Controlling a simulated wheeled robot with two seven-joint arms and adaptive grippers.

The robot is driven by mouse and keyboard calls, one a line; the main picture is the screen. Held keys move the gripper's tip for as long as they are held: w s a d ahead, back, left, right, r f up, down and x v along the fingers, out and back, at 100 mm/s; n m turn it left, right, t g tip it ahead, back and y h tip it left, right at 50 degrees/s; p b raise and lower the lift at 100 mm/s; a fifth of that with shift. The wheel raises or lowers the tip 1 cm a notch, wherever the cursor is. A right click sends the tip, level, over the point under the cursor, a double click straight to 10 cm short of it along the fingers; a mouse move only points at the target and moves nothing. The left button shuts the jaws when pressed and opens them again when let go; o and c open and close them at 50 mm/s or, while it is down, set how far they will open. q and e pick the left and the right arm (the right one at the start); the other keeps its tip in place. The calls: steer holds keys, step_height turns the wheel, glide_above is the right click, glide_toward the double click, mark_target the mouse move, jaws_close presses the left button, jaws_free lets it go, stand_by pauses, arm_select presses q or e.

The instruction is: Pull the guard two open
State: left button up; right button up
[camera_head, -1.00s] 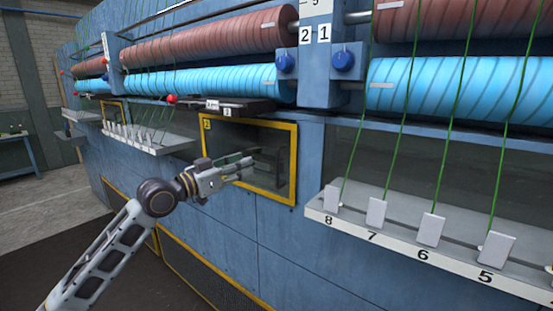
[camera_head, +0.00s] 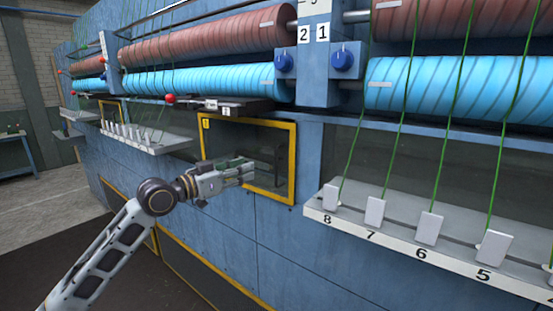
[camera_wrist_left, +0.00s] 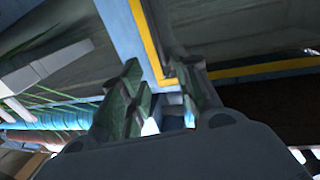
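The guard (camera_head: 293,160) is a dark see-through panel in a yellow frame, set in the blue machine front at the middle of the head view. A small yellow label sits at its upper left corner; its number is too small to read surely. My left gripper (camera_head: 250,172) is in front of the panel's lower middle, with its fingers pointing right. In the left wrist view the fingers (camera_wrist_left: 162,98) are apart with nothing held between them. The yellow frame (camera_wrist_left: 147,45) shows just beyond the fingertips; contact cannot be told. My right gripper is not in view.
A white shelf (camera_head: 420,255) with numbered plates and green threads juts out at the right. Another shelf (camera_head: 150,145) juts out at the left. Red and blue rollers (camera_head: 200,80) run above the guard. A dark ledge (camera_head: 235,104) is just over its top edge. Open floor lies left.

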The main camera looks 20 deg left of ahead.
arm_select(q)
steer(key=shift+p+x, duration=2.05)
steer(key=shift+x, duration=4.8)
steer(key=shift+s, duration=0.1)
jaws_close()
